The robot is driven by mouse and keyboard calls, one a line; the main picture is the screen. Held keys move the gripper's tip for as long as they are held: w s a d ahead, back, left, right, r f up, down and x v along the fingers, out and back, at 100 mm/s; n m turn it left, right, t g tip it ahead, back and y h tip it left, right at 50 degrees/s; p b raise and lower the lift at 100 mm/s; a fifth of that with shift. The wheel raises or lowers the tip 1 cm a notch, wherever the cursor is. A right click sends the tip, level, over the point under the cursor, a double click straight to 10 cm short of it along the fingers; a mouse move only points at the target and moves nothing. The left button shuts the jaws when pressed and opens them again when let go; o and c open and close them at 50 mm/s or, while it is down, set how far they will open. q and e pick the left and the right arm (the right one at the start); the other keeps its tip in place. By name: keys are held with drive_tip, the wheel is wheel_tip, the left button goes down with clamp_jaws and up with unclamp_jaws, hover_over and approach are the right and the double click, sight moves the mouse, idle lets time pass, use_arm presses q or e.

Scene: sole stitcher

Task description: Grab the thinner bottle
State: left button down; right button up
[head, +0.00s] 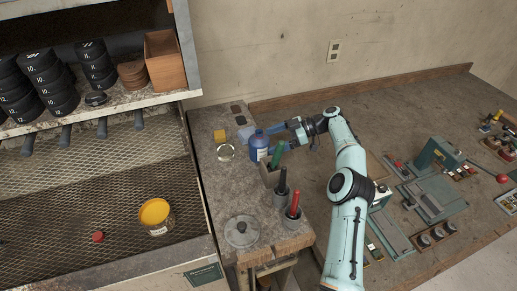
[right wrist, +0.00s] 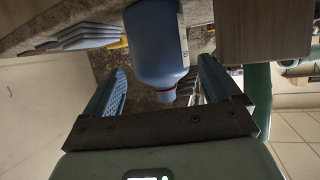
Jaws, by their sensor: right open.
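The thinner bottle (head: 257,148) is a blue bottle with a pale label, standing upright on the narrow bench in the head view. It also shows in the right wrist view (right wrist: 155,42), upside down, with its shoulder and neck between the fingers. My right gripper (head: 276,140) is at the bottle's right side in the head view. In the right wrist view my right gripper (right wrist: 162,68) is open, with one finger on each side of the bottle and gaps visible beside it. My left gripper is not in view.
A box with a green-handled tool (head: 277,156) stands close to the bottle. A glass ring (head: 226,152), yellow block (head: 220,135) and round lid (head: 241,231) share the bench.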

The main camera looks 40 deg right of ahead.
sight(257, 141)
drive_tip(key=shift+w+a+f, duration=0.2)
drive_tip(key=shift+a+f, duration=0.1)
drive_tip(key=shift+a, duration=0.4)
drive_tip(key=x, duration=0.4)
drive_tip(key=shift+w+d+f, duration=0.15)
drive_tip(key=shift+f, duration=0.2)
drive_tip(key=shift+w+a+f, duration=0.25)
drive_tip(key=shift+w+a, duration=0.1)
drive_tip(key=shift+a, duration=0.2)
drive_tip(key=c, duration=0.8)
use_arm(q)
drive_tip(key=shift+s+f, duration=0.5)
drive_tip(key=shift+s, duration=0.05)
use_arm(e)
drive_tip(key=shift+r, duration=0.25)
drive_tip(key=shift+r, duration=1.15)
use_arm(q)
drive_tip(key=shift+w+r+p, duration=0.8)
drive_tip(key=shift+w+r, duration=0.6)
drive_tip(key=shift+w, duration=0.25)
use_arm(e)
drive_tip(key=shift+r, duration=8.45)
